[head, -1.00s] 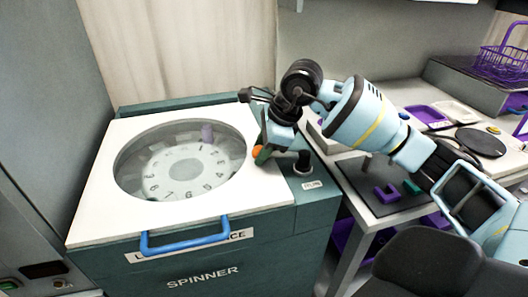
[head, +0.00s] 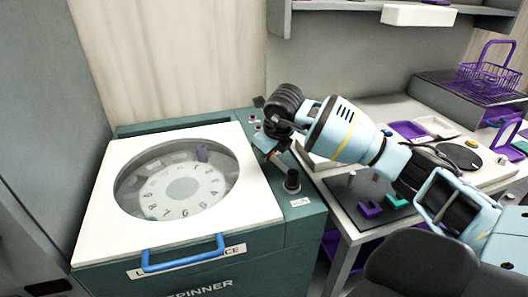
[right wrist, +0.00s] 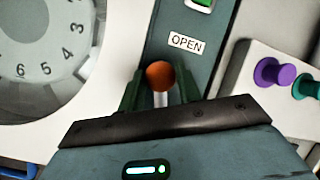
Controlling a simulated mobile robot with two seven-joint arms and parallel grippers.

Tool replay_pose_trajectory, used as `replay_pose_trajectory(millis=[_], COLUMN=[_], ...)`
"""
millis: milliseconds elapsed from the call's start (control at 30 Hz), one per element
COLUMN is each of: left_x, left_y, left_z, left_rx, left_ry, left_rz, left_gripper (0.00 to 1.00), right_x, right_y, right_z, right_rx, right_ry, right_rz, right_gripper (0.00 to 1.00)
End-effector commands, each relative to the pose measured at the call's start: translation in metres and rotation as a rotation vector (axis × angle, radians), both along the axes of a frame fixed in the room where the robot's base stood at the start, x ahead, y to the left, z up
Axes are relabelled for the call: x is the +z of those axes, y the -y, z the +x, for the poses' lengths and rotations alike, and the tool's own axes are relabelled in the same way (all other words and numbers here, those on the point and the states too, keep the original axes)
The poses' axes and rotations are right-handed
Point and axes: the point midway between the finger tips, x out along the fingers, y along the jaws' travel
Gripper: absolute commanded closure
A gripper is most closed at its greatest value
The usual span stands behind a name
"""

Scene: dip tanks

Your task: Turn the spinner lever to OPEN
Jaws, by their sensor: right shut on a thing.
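The spinner (head: 230,262) is a dark green cabinet at the left, with a white lid (head: 108,208) and a round window. Its lever (head: 283,167) is a grey rod slanting back and left from a dark pivot (head: 292,183). My right gripper (head: 271,154) is at the lever's far end. In the right wrist view the lever's orange ball knob (right wrist: 160,75) sits between the green fingers of this gripper (right wrist: 160,88), which is shut on it. The OPEN label (right wrist: 186,43) lies just ahead of the knob. My left gripper is out of view.
A blue handle (head: 182,255) crosses the lid's front. In the wrist view a white block with a purple peg (right wrist: 274,73) stands right of the gripper.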

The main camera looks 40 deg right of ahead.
Motion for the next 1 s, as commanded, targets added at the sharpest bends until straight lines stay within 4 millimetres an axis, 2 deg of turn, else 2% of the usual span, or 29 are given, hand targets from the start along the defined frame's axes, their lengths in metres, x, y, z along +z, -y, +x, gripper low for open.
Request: replay_pose_trajectory(millis=[33, 400, 1000], left_x=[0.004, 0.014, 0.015], left_y=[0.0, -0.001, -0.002], left_z=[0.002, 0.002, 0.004], left_rx=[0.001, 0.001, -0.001], left_ry=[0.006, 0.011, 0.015], left_rz=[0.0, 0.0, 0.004], left_gripper=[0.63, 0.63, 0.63], right_x=[0.004, 0.003, 0.001], right_y=[0.004, 0.025, 0.031], right_z=[0.0, -0.004, -0.006], right_rx=[-0.039, -0.249, -0.312], right_ry=[0.006, 0.004, 0.002], right_rz=[0.0, 0.0, 0.0], right_gripper=[1.0, 1.0, 1.0])
